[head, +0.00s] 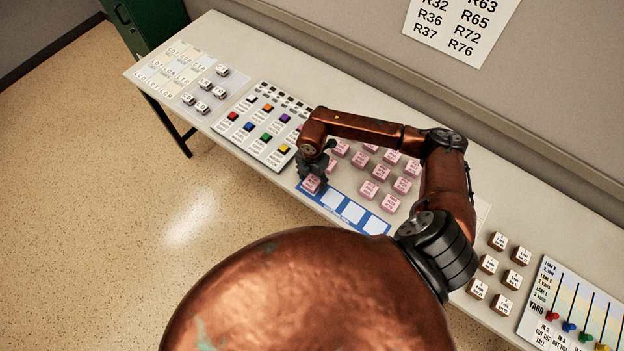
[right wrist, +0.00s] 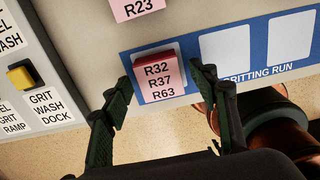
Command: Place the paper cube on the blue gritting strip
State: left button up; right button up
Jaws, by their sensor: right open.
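A pink paper cube (right wrist: 160,80) labelled R32, R37, R63 sits on the left end of the blue gritting strip (right wrist: 195,54), with two white squares showing to its right in the right wrist view. In the head view the cube (head: 311,185) is partly hidden by my right gripper (head: 312,178), and the blue strip (head: 330,207) runs along the table's front edge. In the right wrist view my right gripper (right wrist: 163,84) is open, with one finger on each side of the cube. My left gripper is not in view.
Several other pink cubes (head: 380,172) stand behind the strip. A panel with coloured buttons (head: 262,128) lies to the left. White cubes (head: 204,107) are farther left, brown-sided cubes (head: 489,264) and a slider board (head: 575,300) to the right. A wall rises behind the table.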

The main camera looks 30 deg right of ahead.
aim_at(312, 182)
notch_tip(312, 182, up, 12)
jog(key=shift+r, duration=0.15)
dwell(0.3)
